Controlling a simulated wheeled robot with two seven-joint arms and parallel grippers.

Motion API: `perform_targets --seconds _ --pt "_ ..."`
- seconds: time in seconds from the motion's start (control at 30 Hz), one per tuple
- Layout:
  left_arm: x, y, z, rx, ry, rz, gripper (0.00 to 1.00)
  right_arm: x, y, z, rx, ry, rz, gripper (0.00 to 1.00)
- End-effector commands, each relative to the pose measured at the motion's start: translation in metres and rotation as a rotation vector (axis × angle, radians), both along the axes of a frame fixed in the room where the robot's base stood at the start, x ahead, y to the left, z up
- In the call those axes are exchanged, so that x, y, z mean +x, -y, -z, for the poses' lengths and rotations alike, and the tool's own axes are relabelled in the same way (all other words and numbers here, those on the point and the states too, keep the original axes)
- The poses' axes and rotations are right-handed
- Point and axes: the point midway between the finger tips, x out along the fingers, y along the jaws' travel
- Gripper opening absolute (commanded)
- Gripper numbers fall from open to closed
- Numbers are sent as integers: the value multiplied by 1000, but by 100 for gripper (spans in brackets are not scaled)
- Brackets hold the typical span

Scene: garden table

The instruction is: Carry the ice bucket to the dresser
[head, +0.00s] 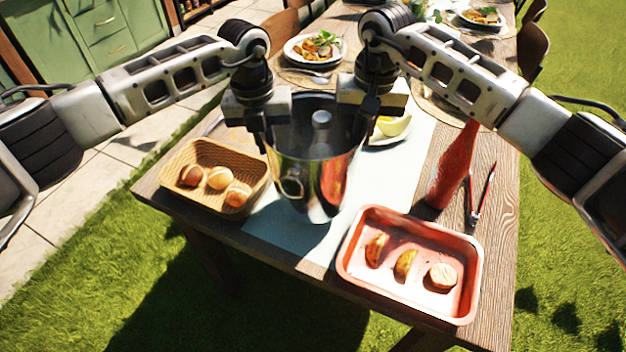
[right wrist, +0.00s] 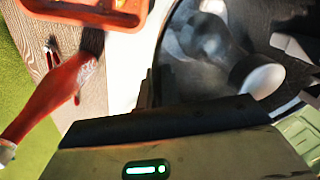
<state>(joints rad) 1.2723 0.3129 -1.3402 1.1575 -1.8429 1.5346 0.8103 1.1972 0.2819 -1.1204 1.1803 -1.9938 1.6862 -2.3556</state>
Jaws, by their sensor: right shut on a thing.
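A shiny steel ice bucket (head: 325,180) is at the middle of the table, upright, over a pale runner; I cannot tell if its base touches the runner. A bottle neck (head: 321,135) shows inside it. My right gripper (head: 369,106) is shut on the bucket's right rim side. My left gripper (head: 260,132) is at the left rim side; its fingers are too small and shaded to tell if they are shut. The right wrist view shows the bucket's dark inside (right wrist: 185,75). The green dresser (head: 105,35) stands at the far upper left, on the paving.
A bread basket (head: 262,187) is close left of the bucket. A red tray (head: 350,262) with food is at the front right. Plates (head: 290,50) and chairs (head: 532,45) are behind. Paving (head: 60,215) and grass are open at left.

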Motion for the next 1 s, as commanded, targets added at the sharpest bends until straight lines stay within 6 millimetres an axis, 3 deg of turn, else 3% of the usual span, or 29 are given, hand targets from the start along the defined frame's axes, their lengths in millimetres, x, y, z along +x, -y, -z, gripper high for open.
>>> perform_targets --seconds 0.53,1.0 --pt "-4 4 -6 -7 3 7 0 -4 -5 -6 8 6 -9 0" --pt "-42 4 -36 -7 6 9 0 -42 -4 -36 8 7 -10 0"
